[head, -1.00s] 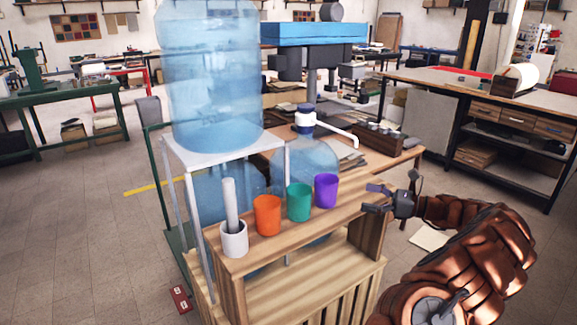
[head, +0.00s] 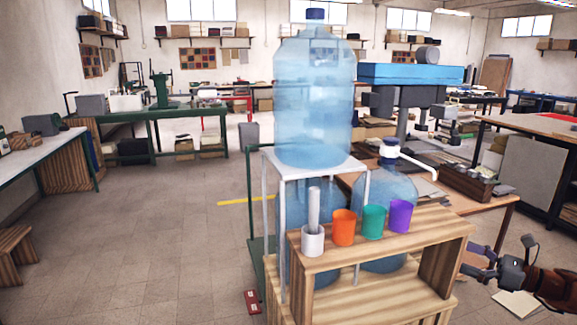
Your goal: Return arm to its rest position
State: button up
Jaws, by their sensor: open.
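My gripper (head: 478,262) is at the lower right of the head view, at the end of my copper-coloured arm (head: 555,287). Its fingers are open and empty, just right of the wooden shelf's (head: 400,248) right end. On the shelf top stand an orange cup (head: 344,228), a green cup (head: 373,222) and a purple cup (head: 400,216) in a row. A white cup (head: 313,242) with an upright grey-white cylinder (head: 313,208) in it stands left of them. The gripper is apart from all the cups. Most of my arm is outside the frame.
A large blue water bottle (head: 314,100) stands on a white metal stand (head: 306,172) behind the shelf. Another bottle with a white pump (head: 392,158) is beside it. A wooden table (head: 470,205) is behind the gripper. Open floor (head: 150,250) lies to the left.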

jog(key=s+a+r+n+g, duration=0.1)
jog(key=a+r+n+g, duration=0.25)
jog(key=a, duration=0.55)
jog(key=s+a+r+n+g+y+p, duration=0.1)
jog(key=s+a+r+n+g, duration=0.2)
jog(key=a, duration=0.6)
jog(key=a+r+n+g, duration=0.2)
jog(key=a+n+g, duration=0.15)
jog(key=a, duration=0.55)
jog(key=s+a+n+g+h, duration=0.2)
jog(key=s+a+n, duration=0.3)
jog(key=s+a, duration=0.25)
jog(key=s+a+f+n+g+h+p, duration=0.1)
jog(key=s+a+f+n+h, duration=0.15)
jog(key=s, duration=0.45)
jog(key=s+a+f+n+g+h+p, duration=0.1)
jog(key=s+a+f+n+g+h, duration=0.2)
jog(key=s, duration=0.4)
jog(key=s+d+f+n+t+h, duration=0.2)
jog(key=s+d+n+h, duration=0.4)
jog(key=s+d, duration=0.3)
jog(key=s+f+h, duration=0.1)
jog(key=s, duration=0.3)
jog(key=shift+d+f+p, duration=0.2)
jog(key=shift+f+p, duration=0.1)
jog(key=shift+f, duration=0.05)
